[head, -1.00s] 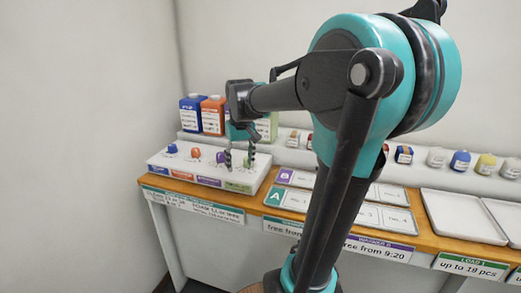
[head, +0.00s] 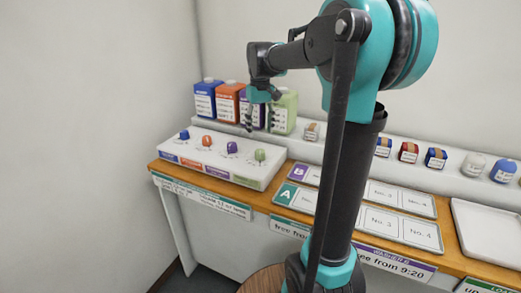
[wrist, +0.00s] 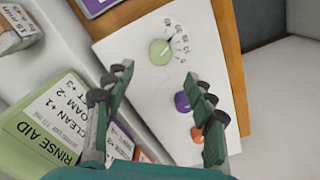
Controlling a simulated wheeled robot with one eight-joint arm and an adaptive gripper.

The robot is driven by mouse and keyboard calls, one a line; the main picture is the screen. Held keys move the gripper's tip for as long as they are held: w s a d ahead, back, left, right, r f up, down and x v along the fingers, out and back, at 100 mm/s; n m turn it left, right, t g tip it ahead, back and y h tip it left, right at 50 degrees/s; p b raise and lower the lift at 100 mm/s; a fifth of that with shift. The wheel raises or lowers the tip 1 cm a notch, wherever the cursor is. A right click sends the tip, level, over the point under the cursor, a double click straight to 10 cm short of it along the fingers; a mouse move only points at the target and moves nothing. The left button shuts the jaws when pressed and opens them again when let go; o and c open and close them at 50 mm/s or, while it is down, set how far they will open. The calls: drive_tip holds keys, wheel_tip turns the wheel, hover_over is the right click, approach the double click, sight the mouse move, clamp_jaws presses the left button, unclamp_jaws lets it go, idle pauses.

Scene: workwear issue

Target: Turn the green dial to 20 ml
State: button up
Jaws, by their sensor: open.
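The green dial (head: 260,156) is the rightmost knob on a white sloped panel (head: 228,171) at the left of the bench. It also shows in the wrist view (wrist: 160,52), with a pale pointer line and small scale numbers beside it. The numbers and the exact setting are too small to read surely. My gripper (head: 260,122) is open and empty above the panel, in front of the bottles, apart from the dial. In the wrist view its fingertips (wrist: 158,78) are spread, with the green dial beyond the gap between them.
Purple (head: 232,148), orange (head: 207,141) and blue (head: 184,135) dials stand left of the green one. Blue (head: 205,103), orange (head: 227,105) and green (head: 286,115) bottles stand behind the panel. A tray marked A (head: 295,198) lies to its right.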

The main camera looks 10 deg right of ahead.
sight(260, 151)
wheel_tip(260, 151, down, 9)
drive_tip(key=shift+r, duration=0.1)
idle(0.4)
drive_tip(key=c, duration=1.2)
drive_tip(key=shift+o, duration=0.2)
drive_tip(key=shift+m, duration=2.6)
drive_tip(key=o, duration=1.2)
drive_tip(key=shift+c, duration=0.2)
wheel_tip(260, 151, up, 12)
